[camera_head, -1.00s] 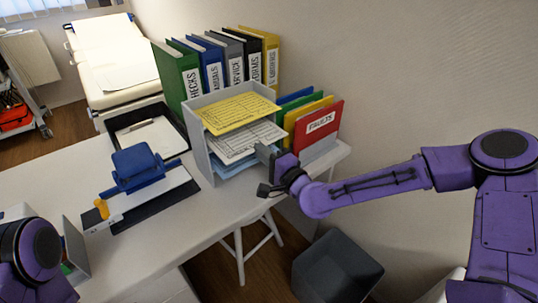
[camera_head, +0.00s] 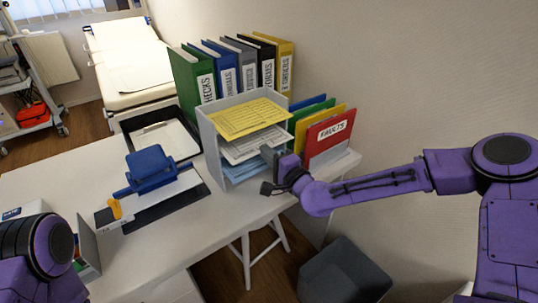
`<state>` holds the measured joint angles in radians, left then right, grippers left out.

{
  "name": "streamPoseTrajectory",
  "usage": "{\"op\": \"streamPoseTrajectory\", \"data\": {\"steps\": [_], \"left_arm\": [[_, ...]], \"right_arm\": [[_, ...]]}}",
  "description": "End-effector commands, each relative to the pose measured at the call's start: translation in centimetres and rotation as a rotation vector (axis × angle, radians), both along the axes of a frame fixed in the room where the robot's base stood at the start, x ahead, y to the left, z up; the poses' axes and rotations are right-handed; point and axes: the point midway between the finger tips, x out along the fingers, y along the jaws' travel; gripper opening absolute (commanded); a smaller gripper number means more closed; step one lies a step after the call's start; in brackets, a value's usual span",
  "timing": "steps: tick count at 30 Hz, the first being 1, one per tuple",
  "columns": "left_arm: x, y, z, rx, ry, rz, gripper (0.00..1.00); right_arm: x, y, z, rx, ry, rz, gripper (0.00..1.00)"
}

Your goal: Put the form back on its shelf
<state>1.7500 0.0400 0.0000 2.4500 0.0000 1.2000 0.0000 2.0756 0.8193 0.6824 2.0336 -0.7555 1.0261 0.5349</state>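A grey paper sorter (camera_head: 211,150) stands on the desk with open shelves. A yellow printed form (camera_head: 247,117) lies on its top level, white printed sheets (camera_head: 252,143) in the middle and blue sheets (camera_head: 240,171) in the lower part. My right gripper (camera_head: 271,171) is at the sorter's front right, close to the lower sheets. It partly covers their right side. Whether its fingers are open or hold a sheet's edge cannot be made out. My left arm shows at the lower left, but its gripper is out of view.
Labelled binders (camera_head: 207,78) stand behind the sorter. Coloured folders, with a red one (camera_head: 330,135) in front, stand to its right. A blue hole punch (camera_head: 151,168), a dark tray (camera_head: 165,137) and a clipboard lie left. A grey bin (camera_head: 343,272) is on the floor.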

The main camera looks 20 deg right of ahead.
Motion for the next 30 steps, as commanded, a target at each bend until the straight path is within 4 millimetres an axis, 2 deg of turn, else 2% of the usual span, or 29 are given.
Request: {"op": "streamPoseTrajectory", "data": {"steps": [26, 27, 28, 29, 30], "left_arm": [[-0.01, 0.00, -0.44, 0.000, 0.000, 0.000, 0.47], [-0.01, 0.00, -0.44, 0.000, 0.000, 0.000, 0.47], [-0.01, 0.00, -0.44, 0.000, 0.000, 0.000, 0.47], [-0.01, 0.00, -0.44, 0.000, 0.000, 0.000, 0.47], [0.00, -0.01, -0.44, 0.000, 0.000, 0.000, 0.47]], "right_arm": [[0.89, 0.38, 0.03, 0.000, 0.000, 0.000, 0.00], [0.89, 0.38, 0.03, 0.000, -0.001, 0.000, 0.15], [0.89, 0.38, 0.03, 0.000, 0.000, 0.000, 0.25], [0.89, 0.38, 0.03, 0.000, 0.000, 0.000, 0.32], [0.89, 0.38, 0.03, 0.000, 0.000, 0.000, 0.32]]}}
